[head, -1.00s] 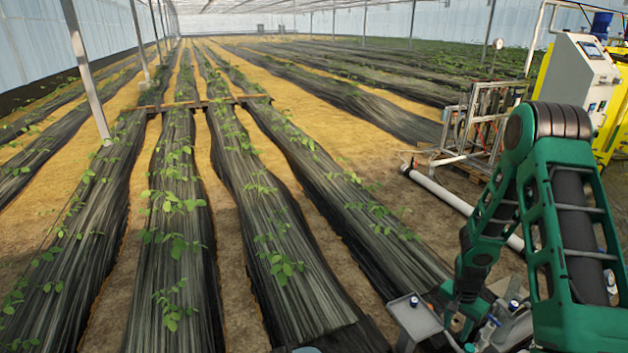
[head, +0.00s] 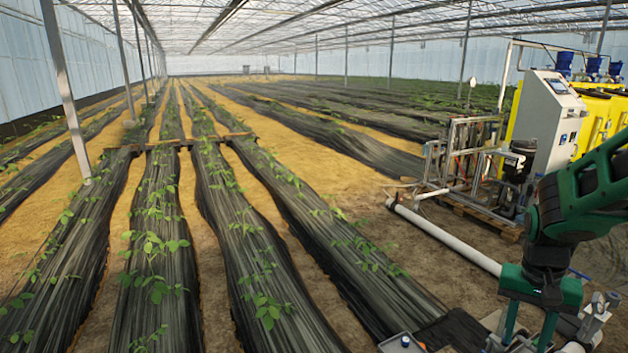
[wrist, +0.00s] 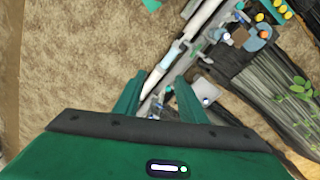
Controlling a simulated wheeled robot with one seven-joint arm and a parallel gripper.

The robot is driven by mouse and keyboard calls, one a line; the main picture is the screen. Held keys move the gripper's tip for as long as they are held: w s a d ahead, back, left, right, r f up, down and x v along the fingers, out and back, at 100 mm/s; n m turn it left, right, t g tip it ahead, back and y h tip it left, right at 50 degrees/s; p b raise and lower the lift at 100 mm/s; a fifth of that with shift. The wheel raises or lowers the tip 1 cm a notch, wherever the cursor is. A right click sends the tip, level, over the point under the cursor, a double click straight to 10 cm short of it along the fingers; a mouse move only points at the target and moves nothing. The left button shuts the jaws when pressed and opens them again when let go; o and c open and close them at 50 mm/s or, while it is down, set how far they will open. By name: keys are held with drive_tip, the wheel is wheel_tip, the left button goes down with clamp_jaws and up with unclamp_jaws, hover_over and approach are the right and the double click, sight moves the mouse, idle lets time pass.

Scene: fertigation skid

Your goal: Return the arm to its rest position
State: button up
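My green arm (head: 590,195) reaches in from the right edge of the head view and bends down at its wrist. My gripper (wrist: 158,82) shows two green fingers spread apart in the wrist view, with no held object visible between them. It points down over a white pipe and a cluttered work surface. In the head view the gripper is at the lower right, its lower end near several small items at the bottom edge.
A fertigation skid with a metal pipe frame (head: 465,150), grey control cabinet (head: 550,118) and yellow tanks (head: 600,110) stands at the right. A white pipe (head: 445,235) runs along the ground. Black-covered plant rows (head: 235,220) fill the left and middle.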

drive_tip(key=s+a+r, duration=0.2)
drive_tip(key=s+r, duration=0.1)
drive_tip(key=s, duration=0.3)
drive_tip(key=s+a+r+n+y, duration=0.1)
drive_tip(key=s+a+r, duration=0.1)
drive_tip(key=s, duration=0.5)
drive_tip(key=shift+r+n+t, duration=0.3)
drive_tip(key=shift+r, duration=0.6)
drive_tip(key=shift+s+a+y, duration=0.2)
drive_tip(key=shift+s+y, duration=0.1)
drive_tip(key=shift+s, duration=0.2)
drive_tip(key=shift+c, duration=0.7)
